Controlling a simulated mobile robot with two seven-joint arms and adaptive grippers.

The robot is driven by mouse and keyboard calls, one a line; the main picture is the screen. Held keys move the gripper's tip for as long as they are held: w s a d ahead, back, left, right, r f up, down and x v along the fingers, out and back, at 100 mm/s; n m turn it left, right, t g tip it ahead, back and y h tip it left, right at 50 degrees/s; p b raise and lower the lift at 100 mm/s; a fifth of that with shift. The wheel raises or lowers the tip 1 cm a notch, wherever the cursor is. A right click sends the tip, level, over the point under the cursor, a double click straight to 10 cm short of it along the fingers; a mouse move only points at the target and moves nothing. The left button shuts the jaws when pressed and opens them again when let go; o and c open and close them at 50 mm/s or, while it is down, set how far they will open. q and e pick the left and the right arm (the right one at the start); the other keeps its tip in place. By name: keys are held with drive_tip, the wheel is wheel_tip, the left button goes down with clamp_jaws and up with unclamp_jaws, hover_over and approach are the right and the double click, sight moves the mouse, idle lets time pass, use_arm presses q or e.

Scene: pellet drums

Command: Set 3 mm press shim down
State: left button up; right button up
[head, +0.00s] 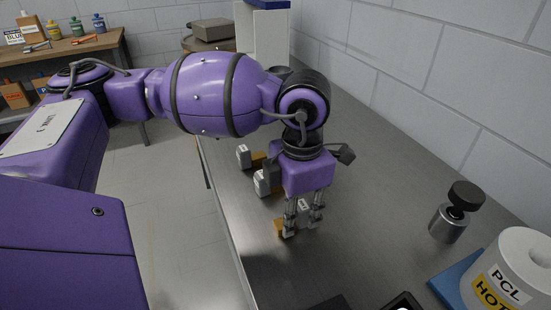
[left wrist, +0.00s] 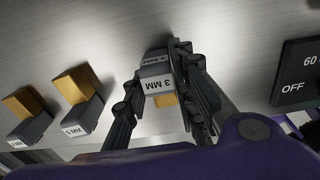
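The 3 mm press shim (left wrist: 157,84) is a grey block with a white "3 MM" label and a brass part. In the left wrist view it sits between the fingertips of my left gripper (left wrist: 160,72), which appear closed on its two sides. In the head view my left gripper (head: 304,212) points down at the steel bench, with the shim's brass end (head: 284,228) showing left of the fingers. The shim is at or very near the bench top; I cannot tell whether it touches. My right gripper is not in view.
Two similar shims (left wrist: 82,103) (left wrist: 27,115) stand on the steel bench (head: 350,190), farther back in the head view. A weight-like metal cylinder (head: 447,223), a white "PCL HOT" drum (head: 510,270) and a black "OFF" panel (left wrist: 300,75) stand nearby.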

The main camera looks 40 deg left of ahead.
use_arm(q)
drive_tip(key=o, duration=0.3)
drive_tip(key=shift+r, duration=0.1)
wheel_tip(320, 180, up, 12)
drive_tip(key=shift+r+p, duration=0.2)
drive_tip(key=shift+p, duration=0.2)
drive_tip(key=shift+f, duration=0.1)
idle(0.7)
